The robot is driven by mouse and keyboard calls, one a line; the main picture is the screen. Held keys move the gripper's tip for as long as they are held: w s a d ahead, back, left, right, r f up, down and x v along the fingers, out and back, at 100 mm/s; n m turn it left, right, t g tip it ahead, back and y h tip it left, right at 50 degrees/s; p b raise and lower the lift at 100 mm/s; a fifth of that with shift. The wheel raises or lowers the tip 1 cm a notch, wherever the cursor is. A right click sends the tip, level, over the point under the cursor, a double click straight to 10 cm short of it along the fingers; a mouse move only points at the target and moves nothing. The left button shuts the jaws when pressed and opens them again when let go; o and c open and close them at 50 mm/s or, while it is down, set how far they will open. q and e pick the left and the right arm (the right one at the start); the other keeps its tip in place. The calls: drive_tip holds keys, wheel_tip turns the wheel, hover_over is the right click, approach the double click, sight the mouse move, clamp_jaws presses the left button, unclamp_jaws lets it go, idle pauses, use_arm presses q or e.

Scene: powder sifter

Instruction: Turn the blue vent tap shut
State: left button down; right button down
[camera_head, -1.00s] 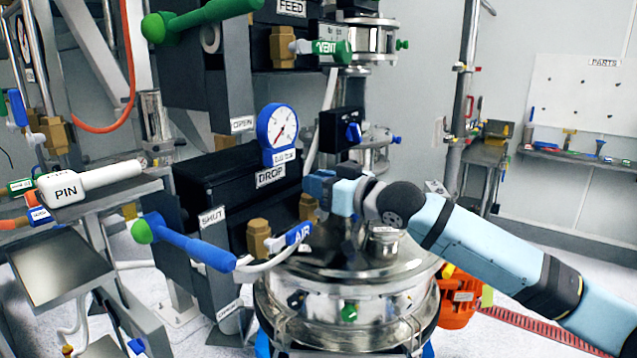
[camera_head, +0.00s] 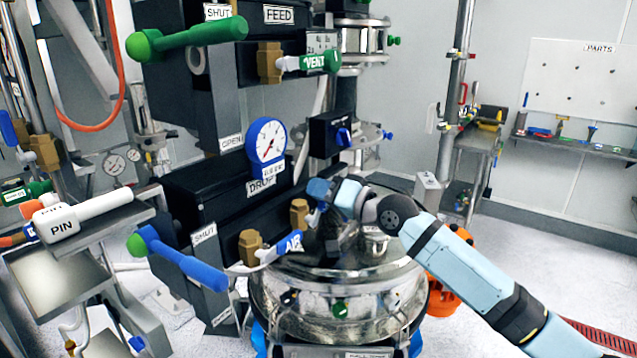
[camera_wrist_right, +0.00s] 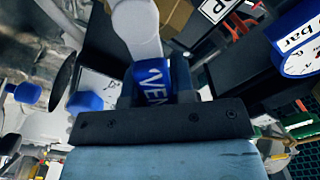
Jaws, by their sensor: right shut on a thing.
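The blue vent tap has a white lever (camera_wrist_right: 137,30) and a blue grip (camera_wrist_right: 153,82) with part of the word VENT showing in the right wrist view. My right gripper (camera_wrist_right: 160,95) is shut on that blue grip. In the head view the right gripper (camera_head: 321,192) is beside the brass valve body (camera_head: 299,213) on the lower black DROP housing. The gripper hides most of the tap there, so its exact angle is hard to tell. My left gripper is not in view.
The blue AIR tap (camera_head: 290,243) sits close below left. A pressure gauge (camera_head: 267,141) and a black box with a blue knob (camera_head: 342,136) are above. The steel vessel lid (camera_head: 340,275) lies below. A green VENT tap (camera_head: 320,61) is higher up.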

drive_tip(key=f+m+p, duration=0.1)
drive_tip(key=m, duration=0.1)
drive_tip(key=w+f+m+p, duration=0.1)
drive_tip(key=m, duration=0.2)
drive_tip(key=d+f+m+p, duration=0.1)
drive_tip(key=m, duration=0.2)
drive_tip(key=shift+w+f, duration=0.2)
drive_tip(key=shift+f, duration=0.15)
drive_tip(key=shift+f+m, duration=0.35)
drive_tip(key=shift+m, duration=0.15)
drive_tip(key=c, duration=1)
unclamp_jaws()
drive_tip(key=shift+o, duration=0.2)
